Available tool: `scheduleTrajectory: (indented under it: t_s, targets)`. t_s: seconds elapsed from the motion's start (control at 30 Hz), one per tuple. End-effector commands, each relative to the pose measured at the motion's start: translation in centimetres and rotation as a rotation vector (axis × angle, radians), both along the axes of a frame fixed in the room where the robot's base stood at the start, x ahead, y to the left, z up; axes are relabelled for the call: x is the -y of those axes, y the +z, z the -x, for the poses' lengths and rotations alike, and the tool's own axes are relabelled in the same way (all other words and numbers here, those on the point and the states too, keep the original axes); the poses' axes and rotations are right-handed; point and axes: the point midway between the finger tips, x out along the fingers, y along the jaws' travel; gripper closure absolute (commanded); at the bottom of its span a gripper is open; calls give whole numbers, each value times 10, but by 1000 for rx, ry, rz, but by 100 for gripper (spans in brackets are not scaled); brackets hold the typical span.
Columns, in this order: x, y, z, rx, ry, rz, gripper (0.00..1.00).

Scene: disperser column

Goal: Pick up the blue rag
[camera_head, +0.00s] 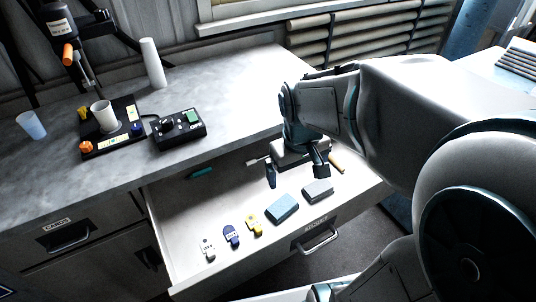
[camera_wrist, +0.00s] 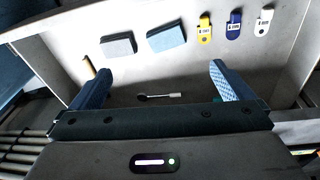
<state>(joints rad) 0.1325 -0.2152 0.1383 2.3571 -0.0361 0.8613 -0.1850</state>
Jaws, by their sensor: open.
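The blue rag (camera_head: 282,208) is a folded light blue block lying in the open drawer (camera_head: 185,248). It also shows in the wrist view (camera_wrist: 167,37), near the top middle, beyond my fingertips. My gripper (camera_head: 296,172) is open and empty over the back part of the drawer. In the wrist view its two blue fingers (camera_wrist: 160,82) are spread wide, with the rag ahead of them and apart from them. Nothing hides the rag in either view.
A grey block (camera_head: 318,190) lies right beside the rag. Yellow (camera_head: 253,222), blue (camera_head: 232,236) and white (camera_head: 207,248) tags lie left of it. A small tool (camera_wrist: 160,96) lies between my fingers in view. Drawer walls surround these. The counter (camera_head: 225,85) holds a control box (camera_head: 178,129).

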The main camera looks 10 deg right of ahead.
Motion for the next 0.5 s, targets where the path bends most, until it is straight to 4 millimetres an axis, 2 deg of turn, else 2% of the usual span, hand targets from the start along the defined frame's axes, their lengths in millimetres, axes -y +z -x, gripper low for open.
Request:
scheduleTrajectory:
  t_s: [0.03,0.2,0.33,0.5]
  targets:
    - [-1,-21,-14,-32,44,4,0]
    - [-4,-62,-50,-98,186,-1,0]
    - [-4,-85,-68,-128,258,-18,0]
    - [-4,-101,-79,-144,306,-33,0]
